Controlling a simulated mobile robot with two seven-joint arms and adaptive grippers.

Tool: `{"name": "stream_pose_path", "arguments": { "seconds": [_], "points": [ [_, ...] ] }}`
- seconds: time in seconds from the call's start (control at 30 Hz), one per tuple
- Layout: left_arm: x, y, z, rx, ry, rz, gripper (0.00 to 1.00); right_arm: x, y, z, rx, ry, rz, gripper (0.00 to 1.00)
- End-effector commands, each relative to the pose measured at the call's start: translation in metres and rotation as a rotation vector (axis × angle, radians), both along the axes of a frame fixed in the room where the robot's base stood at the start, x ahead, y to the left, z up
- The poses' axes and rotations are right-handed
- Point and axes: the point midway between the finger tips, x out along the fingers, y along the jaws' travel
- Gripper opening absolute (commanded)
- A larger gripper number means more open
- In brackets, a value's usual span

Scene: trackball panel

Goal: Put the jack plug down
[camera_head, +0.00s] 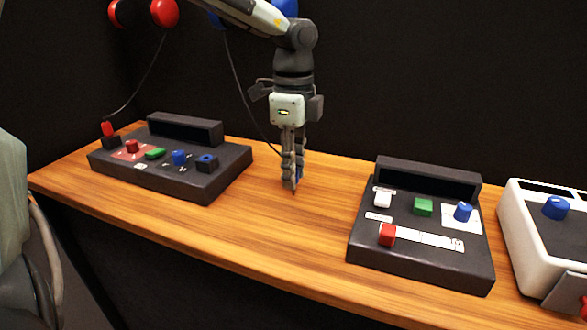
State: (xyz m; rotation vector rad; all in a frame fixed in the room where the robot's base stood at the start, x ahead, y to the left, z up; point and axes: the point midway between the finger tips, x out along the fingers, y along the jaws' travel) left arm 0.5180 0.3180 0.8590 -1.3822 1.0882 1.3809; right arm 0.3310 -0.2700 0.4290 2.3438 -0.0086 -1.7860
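My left gripper (292,172) points straight down over the wooden table, between the left and middle panels. A thin dark cable (246,105) runs from above down to the plug. The tip is low, near the tabletop; I cannot tell whether it touches. A dark block with a blue socket (206,161) sits at the right end of the left panel, with nothing plugged in. A red plug (107,128) with its own cable stands at that panel's left end. My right gripper is not in view.
The left panel (205,185) carries red, green and blue controls. A dark middle panel (420,268) has white, green, blue and red controls. A white box (520,240) with a blue knob stands at far right. The wooden table (270,225) is bare between the panels.

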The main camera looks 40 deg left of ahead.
Motion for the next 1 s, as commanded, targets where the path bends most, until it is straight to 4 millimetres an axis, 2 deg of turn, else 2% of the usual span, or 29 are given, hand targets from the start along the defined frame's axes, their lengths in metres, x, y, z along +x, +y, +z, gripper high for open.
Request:
{"name": "stream_pose_path", "arguments": {
  "seconds": [0.47,0.7,0.77,1.0],
  "points": [
    [0.000,0.000,0.003,0.000,0.000,-0.001,0.37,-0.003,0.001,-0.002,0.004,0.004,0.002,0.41],
    [0.000,0.000,0.017,-0.001,0.001,-0.001,0.37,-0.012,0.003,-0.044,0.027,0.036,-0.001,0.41],
    [0.002,0.000,0.026,0.001,-0.006,0.000,0.37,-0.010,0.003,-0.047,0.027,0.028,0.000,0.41],
    [0.001,0.000,0.079,0.003,-0.007,0.000,0.37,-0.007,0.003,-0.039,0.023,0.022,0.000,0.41]
  ]
}}
